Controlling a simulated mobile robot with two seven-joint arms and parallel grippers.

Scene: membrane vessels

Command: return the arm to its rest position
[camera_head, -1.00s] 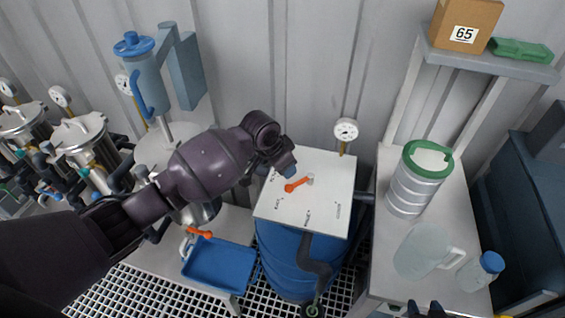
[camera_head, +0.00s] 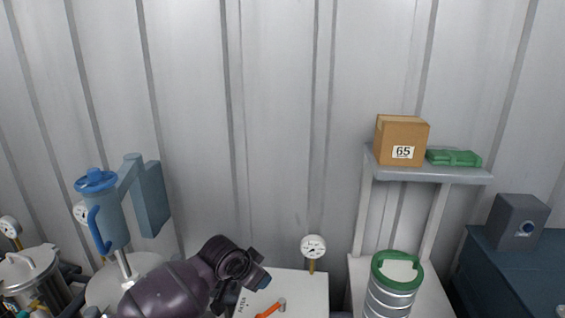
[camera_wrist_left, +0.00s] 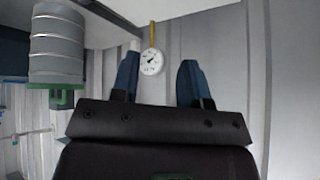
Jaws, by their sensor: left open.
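My left arm comes in low in the head view, with its dark purple wrist in front of the white panel (camera_head: 307,288). My left gripper (camera_head: 263,283) is near the panel's left edge, beside an orange lever (camera_head: 270,309); only a small part of it shows. In the left wrist view its two blue-grey fingers (camera_wrist_left: 160,82) are apart with nothing between them. My right gripper is out of view.
A dial gauge (camera_head: 313,246) stands behind the panel and shows in the wrist view (camera_wrist_left: 151,62). A ribbed canister (camera_head: 389,299) with a green rim stands right. A shelf (camera_head: 440,174) holds a box (camera_head: 402,139) and green item (camera_head: 453,158). A blue-handled vessel (camera_head: 104,215) stands left.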

